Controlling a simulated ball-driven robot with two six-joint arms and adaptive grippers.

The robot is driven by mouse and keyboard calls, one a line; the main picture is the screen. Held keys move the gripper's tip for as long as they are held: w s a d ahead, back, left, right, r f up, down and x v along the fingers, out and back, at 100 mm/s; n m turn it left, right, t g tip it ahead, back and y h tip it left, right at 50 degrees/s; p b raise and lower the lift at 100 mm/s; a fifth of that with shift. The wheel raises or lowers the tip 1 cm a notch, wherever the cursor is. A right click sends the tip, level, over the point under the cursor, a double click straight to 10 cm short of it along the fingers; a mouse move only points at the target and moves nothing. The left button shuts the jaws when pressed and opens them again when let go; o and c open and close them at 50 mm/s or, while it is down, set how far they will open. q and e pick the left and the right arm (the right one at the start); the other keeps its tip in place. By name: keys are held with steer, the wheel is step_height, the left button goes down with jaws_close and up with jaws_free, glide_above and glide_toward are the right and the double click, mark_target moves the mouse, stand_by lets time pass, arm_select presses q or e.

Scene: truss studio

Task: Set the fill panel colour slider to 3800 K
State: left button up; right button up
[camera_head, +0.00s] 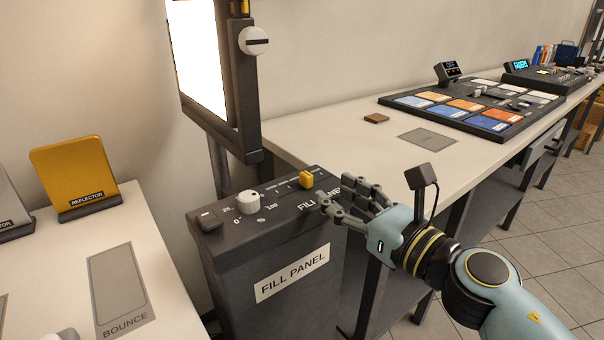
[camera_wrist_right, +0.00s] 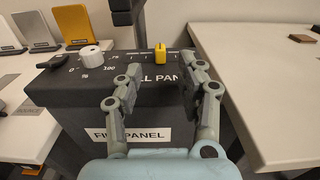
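The fill panel control box (camera_head: 270,285) is a dark grey stand with a white FILL PANEL label. Its yellow slider cap (camera_head: 306,180) sits in a slot with tick marks on the sloped top. The scale figures beside the slot are too small to read. In the right wrist view the yellow cap (camera_wrist_right: 160,52) shows beyond the fingertips, roughly centred between them. My right gripper (camera_head: 340,194) is open and empty, just right of the cap and apart from it. My left gripper is not in view.
A white knob (camera_head: 249,202) and a dark switch (camera_head: 209,220) share the box top, left of the slider. The lit panel (camera_head: 200,60) stands behind on its dark frame. A long table (camera_head: 330,150) with a control desk (camera_head: 470,108) runs right. A yellow reflector (camera_head: 75,175) stands left.

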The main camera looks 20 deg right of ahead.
mark_target(310, 177)
steer(key=x, duration=0.9)
steer(key=shift+w, duration=0.1)
jaws_close()
